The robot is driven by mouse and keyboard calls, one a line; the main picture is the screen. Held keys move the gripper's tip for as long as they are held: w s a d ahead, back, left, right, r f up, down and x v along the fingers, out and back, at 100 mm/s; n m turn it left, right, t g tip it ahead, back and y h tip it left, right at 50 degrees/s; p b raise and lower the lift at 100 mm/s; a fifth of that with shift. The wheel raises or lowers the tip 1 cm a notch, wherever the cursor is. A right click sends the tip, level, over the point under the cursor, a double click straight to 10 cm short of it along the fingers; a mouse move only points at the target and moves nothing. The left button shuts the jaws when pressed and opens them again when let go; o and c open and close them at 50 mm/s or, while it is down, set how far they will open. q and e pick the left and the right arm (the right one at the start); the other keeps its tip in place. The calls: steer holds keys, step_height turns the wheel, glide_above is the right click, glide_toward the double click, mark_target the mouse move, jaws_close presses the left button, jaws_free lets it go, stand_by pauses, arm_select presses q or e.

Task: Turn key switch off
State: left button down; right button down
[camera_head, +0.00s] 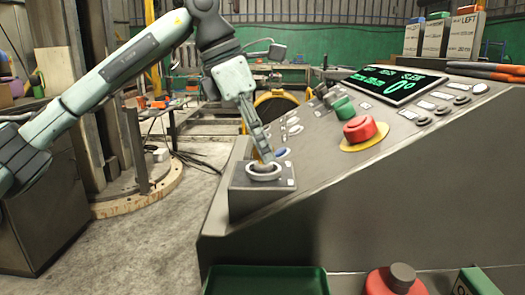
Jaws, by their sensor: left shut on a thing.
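The key switch (264,175) sits with a pale round ring on a small raised box at the left end of the grey sloped console (340,180). My left gripper (263,158) reaches down onto it from above, with its fingers close together. It is shut on the key of the switch. The key itself is mostly hidden by the fingers, so its angle cannot be told. My right gripper is not in view.
A red mushroom button (360,128) on a yellow disc and a green knob (343,107) stand to the right on the console. A lit display (395,85) is behind them. A green tray (265,280) and a red object (380,284) are at the bottom front.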

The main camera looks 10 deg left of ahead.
arm_select(q)
steer(key=n+t, duration=0.1)
steer(key=n, duration=0.1)
steer(key=n+y+b, duration=0.1)
steer(key=n, duration=0.2)
steer(key=shift+t, duration=0.4)
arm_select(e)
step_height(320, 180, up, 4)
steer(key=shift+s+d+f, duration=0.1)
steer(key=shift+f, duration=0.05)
arm_select(q)
steer(key=shift+n, duration=0.3)
steer(key=c, duration=1.6)
jaws_free()
steer(key=v, duration=1.2)
steer(key=shift+d, duration=0.25)
